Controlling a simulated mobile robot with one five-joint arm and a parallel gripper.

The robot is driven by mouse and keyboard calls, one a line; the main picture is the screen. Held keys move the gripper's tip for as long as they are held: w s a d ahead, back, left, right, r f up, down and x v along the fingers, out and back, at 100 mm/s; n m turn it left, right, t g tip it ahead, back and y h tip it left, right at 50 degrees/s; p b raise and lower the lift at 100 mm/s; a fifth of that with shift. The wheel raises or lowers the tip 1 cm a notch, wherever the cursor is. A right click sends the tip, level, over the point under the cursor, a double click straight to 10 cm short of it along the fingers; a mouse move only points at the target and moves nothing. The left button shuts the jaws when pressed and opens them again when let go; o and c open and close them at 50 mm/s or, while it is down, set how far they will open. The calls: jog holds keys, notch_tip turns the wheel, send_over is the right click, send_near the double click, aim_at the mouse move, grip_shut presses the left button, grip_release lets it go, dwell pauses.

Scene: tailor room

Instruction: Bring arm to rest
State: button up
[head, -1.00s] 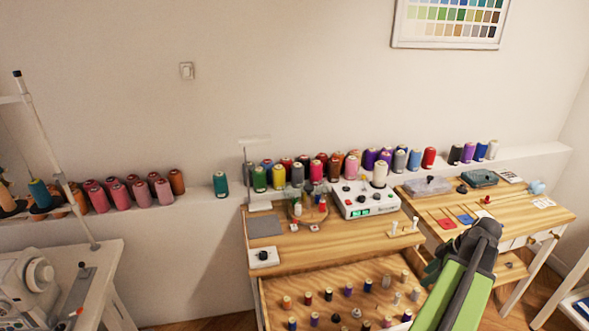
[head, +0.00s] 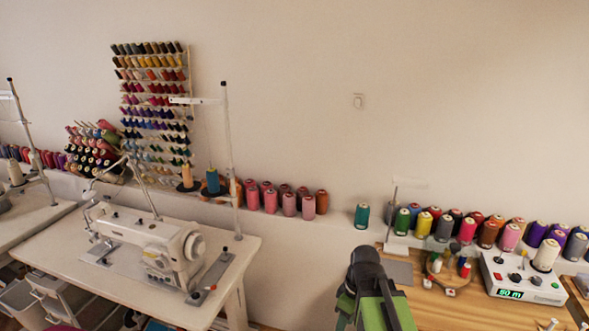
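My arm, green with a dark grey joint, shows in the head view at the lower middle, in front of the left end of the wooden table (head: 462,306). My gripper is not clearly visible; the arm's own links hide it or it lies outside the picture. Whether it is open or shut, or holds anything, does not show.
A white sewing machine (head: 160,245) stands on a white table (head: 60,243) at left. Thread spools line the wall ledge (head: 335,222). A white control box (head: 520,278) and a small round wooden stand (head: 450,277) are on the wooden table. A thread rack (head: 155,100) hangs behind.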

jog(key=m, duration=0.3)
jog(key=m+h, duration=0.1)
jog(key=m, duration=0.2)
jog(key=s+d+m, duration=0.1)
jog(key=m, duration=0.3)
jog(key=shift+f, duration=0.1)
